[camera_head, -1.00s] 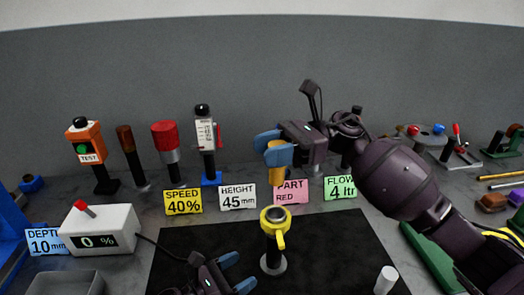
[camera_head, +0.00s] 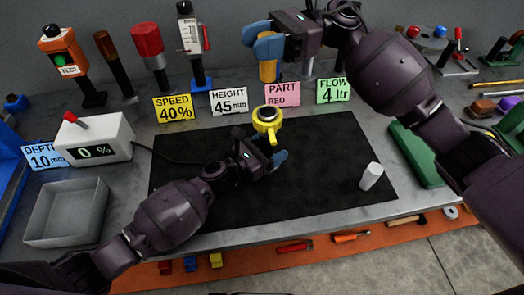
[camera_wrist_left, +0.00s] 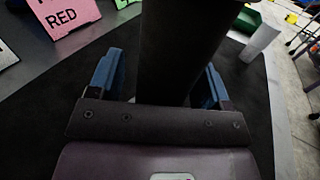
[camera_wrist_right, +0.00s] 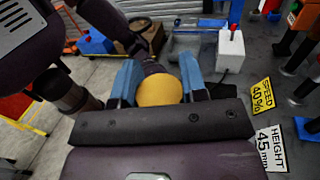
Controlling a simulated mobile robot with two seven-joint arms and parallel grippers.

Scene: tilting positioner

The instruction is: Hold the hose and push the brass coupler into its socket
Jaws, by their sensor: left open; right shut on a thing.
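The brass-yellow coupler (camera_head: 267,70) hangs upright in my right gripper (camera_head: 264,46), shut on it. In the right wrist view its round yellow end (camera_wrist_right: 160,90) shows between the blue fingers. Below it and apart from it, a yellow ring-shaped socket (camera_head: 267,122) with a dark opening and a side lever tops a black post. My left gripper (camera_head: 271,152) is at this post, just under the socket. In the left wrist view the black post (camera_wrist_left: 182,50) stands between the open fingers, with gaps at both sides. I cannot make out a hose for certain.
A white cylinder (camera_head: 371,176) stands on the black mat (camera_head: 320,165), right of the post. Sign cards and upright tools line the back. A white box reading 0 % (camera_head: 94,138) and a grey tray (camera_head: 66,212) are at the left. A green block (camera_head: 416,155) is at the right.

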